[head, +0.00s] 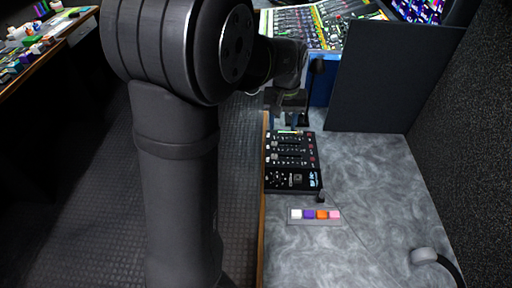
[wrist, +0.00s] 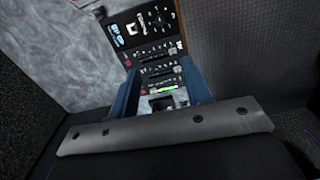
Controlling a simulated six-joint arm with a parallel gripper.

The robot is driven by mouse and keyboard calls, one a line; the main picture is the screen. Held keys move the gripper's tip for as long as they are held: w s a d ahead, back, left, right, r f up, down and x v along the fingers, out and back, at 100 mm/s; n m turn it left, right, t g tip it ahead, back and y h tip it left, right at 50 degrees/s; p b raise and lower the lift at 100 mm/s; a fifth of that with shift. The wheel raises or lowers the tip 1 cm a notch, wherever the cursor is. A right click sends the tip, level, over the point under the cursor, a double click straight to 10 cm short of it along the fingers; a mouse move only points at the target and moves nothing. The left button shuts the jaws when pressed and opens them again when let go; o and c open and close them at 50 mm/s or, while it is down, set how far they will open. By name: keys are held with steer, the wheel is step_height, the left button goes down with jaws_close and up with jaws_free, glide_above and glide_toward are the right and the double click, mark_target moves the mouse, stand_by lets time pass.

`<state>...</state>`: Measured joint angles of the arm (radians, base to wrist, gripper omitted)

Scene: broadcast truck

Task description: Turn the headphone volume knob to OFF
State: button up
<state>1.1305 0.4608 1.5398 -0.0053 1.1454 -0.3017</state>
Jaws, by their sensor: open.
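A black audio panel (head: 283,187) with rows of small controls lies on the grey marbled desk at its left edge. A round dial (head: 298,178) with marks around it sits near the panel's front end; it also shows in the wrist view (wrist: 157,17) at the top. Its label and setting are too small to read, so I cannot confirm that it is the headphone volume knob. My gripper (head: 287,122) is over the panel's far end, with its two blue fingers (wrist: 160,66) apart and nothing held between them. The dial is beyond the fingertips, untouched.
A strip of coloured buttons (head: 315,215) lies in front of the panel, and a small black plug-like piece (head: 320,197) sits at its corner. Headphones (head: 425,255) are at the lower right. A dark upright board (head: 385,80) and a mixing console (head: 310,25) stand behind.

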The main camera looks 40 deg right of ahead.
mark_target(277, 175)
steer(key=w+f+m+g, duration=0.2)
steer(key=w+f+m, duration=0.2)
steer(key=m, duration=0.9)
steer(key=w+f+m+g, duration=0.25)
steer(key=f+m, duration=0.25)
steer(key=m, duration=0.9)
steer(key=x, duration=1.6)
steer(key=shift+w+f, duration=0.1)
steer(key=shift+f, duration=0.35)
steer(key=shift+c, duration=0.4)
jaws_close()
steer(key=shift+n, duration=0.3)
